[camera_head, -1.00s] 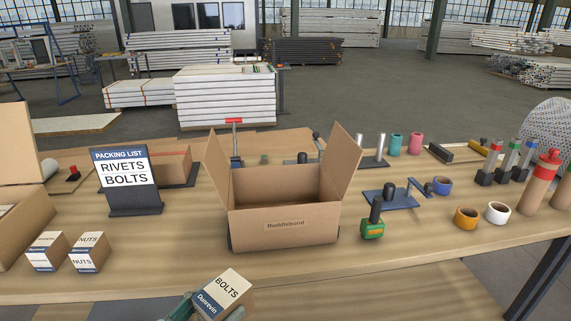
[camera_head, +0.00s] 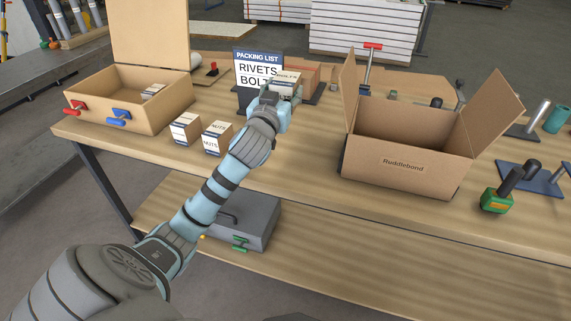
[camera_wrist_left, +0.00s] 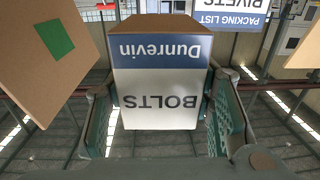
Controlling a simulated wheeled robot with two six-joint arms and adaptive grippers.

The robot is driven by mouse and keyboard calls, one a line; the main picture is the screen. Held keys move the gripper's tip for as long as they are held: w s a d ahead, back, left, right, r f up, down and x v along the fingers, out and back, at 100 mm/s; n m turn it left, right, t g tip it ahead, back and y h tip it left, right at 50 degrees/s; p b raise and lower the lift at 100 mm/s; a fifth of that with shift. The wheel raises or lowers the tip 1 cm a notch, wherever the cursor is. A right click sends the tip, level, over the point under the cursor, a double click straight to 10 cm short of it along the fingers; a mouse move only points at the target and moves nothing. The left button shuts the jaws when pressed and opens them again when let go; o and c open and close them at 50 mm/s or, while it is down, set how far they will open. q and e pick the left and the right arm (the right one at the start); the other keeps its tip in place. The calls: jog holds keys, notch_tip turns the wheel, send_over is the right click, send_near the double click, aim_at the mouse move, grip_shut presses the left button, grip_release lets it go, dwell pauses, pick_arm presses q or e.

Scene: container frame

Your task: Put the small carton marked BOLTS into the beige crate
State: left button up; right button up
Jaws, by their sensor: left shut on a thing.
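My left gripper (camera_head: 281,97) is shut on the small BOLTS carton (camera_head: 287,77). It holds the carton up in front of the packing list sign, partly covering its text. In the left wrist view the carton (camera_wrist_left: 160,95) sits between both fingers (camera_wrist_left: 161,118), its white and blue "Dunrevin BOLTS" label upside down. Two open tan containers stand on the bench: a box with raised lid and red and blue latches (camera_head: 143,119) at left, and a flapped box marked Ruddlebond (camera_head: 403,165) at right. The held carton is between them, over neither. My right gripper is not in view.
Two small cartons (camera_head: 186,128), one marked NUTS (camera_head: 217,138), stand near the bench's front edge. The packing list sign (camera_head: 258,62) stands behind my gripper. A green-based tool (camera_head: 497,200) lies right of the Ruddlebond box. Bare bench lies before that box's left side.

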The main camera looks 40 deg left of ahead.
pick_arm(q)
jog(key=shift+a+r, duration=0.15)
jog(key=shift+r, duration=0.05)
notch_tip(320, 180, down, 20)
jog(key=b, duration=0.7)
jog(key=shift+r, duration=0.1)
jog(key=o, duration=1.4)
jog(key=shift+o, duration=0.2)
